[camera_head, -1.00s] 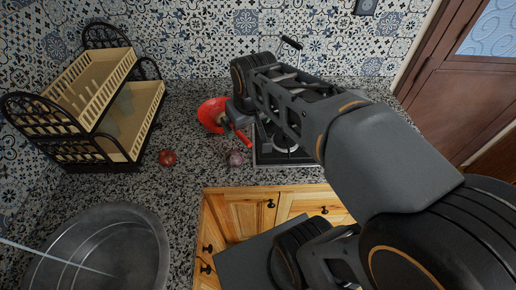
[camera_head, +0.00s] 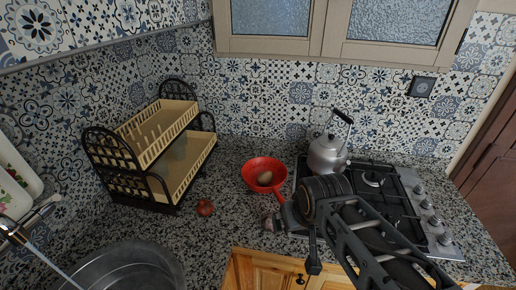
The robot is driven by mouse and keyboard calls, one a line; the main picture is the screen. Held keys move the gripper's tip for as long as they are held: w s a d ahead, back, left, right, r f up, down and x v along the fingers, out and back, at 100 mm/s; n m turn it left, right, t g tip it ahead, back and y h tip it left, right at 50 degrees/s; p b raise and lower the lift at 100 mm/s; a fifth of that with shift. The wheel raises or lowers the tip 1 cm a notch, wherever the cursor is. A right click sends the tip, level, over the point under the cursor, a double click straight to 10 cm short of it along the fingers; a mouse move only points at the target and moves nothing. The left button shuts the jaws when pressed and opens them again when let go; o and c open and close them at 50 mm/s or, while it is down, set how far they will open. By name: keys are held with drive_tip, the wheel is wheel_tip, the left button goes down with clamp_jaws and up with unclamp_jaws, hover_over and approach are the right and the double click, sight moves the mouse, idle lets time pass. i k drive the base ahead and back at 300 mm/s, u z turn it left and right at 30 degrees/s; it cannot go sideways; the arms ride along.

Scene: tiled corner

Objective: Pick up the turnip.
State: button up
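A small pale purple, roundish vegetable, which looks like the turnip (camera_head: 271,222), lies on the speckled counter near its front edge, below the red pan. My gripper (camera_head: 287,217) is low over the counter, just right of the turnip. The dark wrist hides part of the gripper. The fingers are small and dark here, so I cannot tell whether they are open or shut, or whether they touch the turnip.
A red pan (camera_head: 254,164) holding a brownish round item (camera_head: 265,177) sits behind the turnip. A reddish round vegetable (camera_head: 205,207) lies left. A gas hob (camera_head: 407,207) with a kettle (camera_head: 327,155) is right, a dish rack (camera_head: 160,190) left, a metal sink (camera_head: 125,270) front left.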

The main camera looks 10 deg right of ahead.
sight(267, 224)
drive_tip(key=k, duration=1)
drive_tip(key=z, duration=0.8)
drive_tip(key=i, duration=0.8)
drive_tip(key=u, duration=3.05)
